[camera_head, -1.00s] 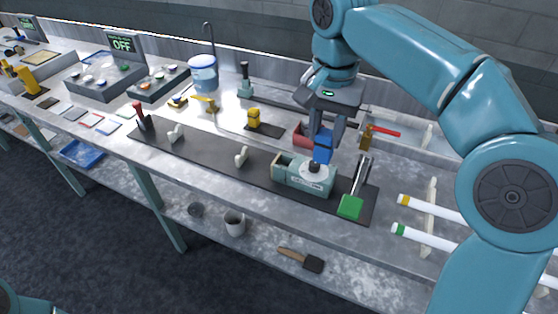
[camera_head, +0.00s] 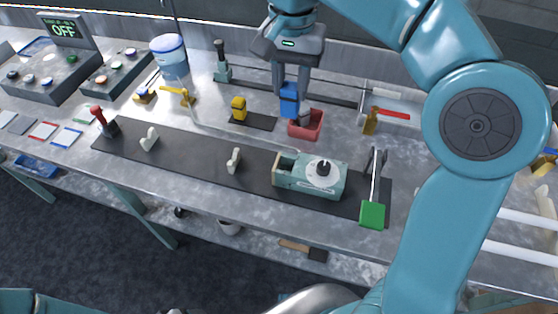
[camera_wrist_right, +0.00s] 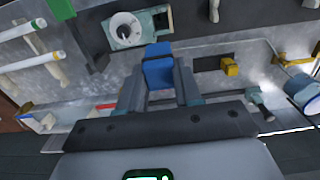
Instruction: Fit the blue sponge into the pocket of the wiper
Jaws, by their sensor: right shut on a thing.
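My right gripper (camera_head: 290,88) is shut on the blue sponge (camera_head: 289,100), a small upright block. The sponge also shows between the fingers in the right wrist view (camera_wrist_right: 158,67). In the head view it appears just behind and left of a small red open box (camera_head: 312,125); I cannot tell its height over the bench. A teal block (camera_head: 300,185) with a white disc, a black knob and an opening at its left end stands nearer the front. It may be the wiper, but I cannot tell for sure. My left gripper is out of view.
A metal lever with a green pad (camera_head: 372,214) stands right of the teal block. A red-handled tool (camera_head: 371,122) stands at the back right. A yellow piece (camera_head: 239,108) on a dark mat is to the left. White posts stand along the dark strip (camera_head: 190,160).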

